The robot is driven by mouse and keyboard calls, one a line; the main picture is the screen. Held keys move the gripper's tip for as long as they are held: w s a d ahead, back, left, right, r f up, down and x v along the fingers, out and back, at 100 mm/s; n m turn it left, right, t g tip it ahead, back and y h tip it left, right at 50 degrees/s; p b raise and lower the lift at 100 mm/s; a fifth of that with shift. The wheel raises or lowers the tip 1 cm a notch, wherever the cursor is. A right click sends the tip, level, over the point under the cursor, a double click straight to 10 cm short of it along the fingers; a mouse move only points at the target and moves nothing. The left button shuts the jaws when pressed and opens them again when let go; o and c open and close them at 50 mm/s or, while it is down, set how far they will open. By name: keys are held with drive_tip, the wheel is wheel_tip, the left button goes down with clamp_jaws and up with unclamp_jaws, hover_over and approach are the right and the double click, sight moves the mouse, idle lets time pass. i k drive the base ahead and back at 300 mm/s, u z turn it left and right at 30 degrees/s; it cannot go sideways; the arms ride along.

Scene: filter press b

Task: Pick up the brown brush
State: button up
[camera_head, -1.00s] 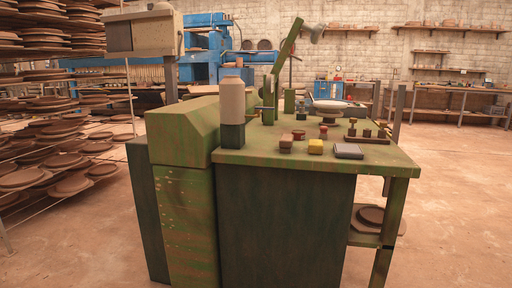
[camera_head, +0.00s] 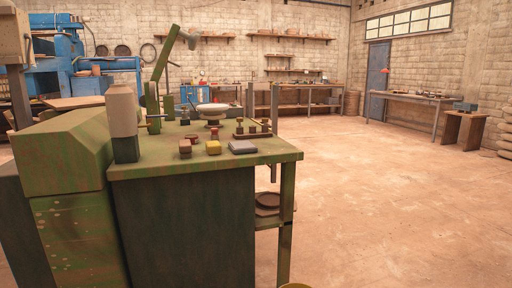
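A small brown block-like thing (camera_head: 185,149) lies near the front edge of the green worktable (camera_head: 225,165); it may be the brown brush, but it is too small to tell surely. A yellow-topped block (camera_head: 213,147) and a grey flat block (camera_head: 242,147) lie to its right. A small dark red round piece (camera_head: 192,138) is just behind it. My gripper is not in view.
A pale cylinder on a dark base (camera_head: 124,120) stands at the table's left. A yellowish rim (camera_head: 295,286) shows at the bottom edge.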

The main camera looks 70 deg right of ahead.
sight(185, 146)
drive_tip(key=z, duration=1.75)
drive_tip(key=i, duration=1)
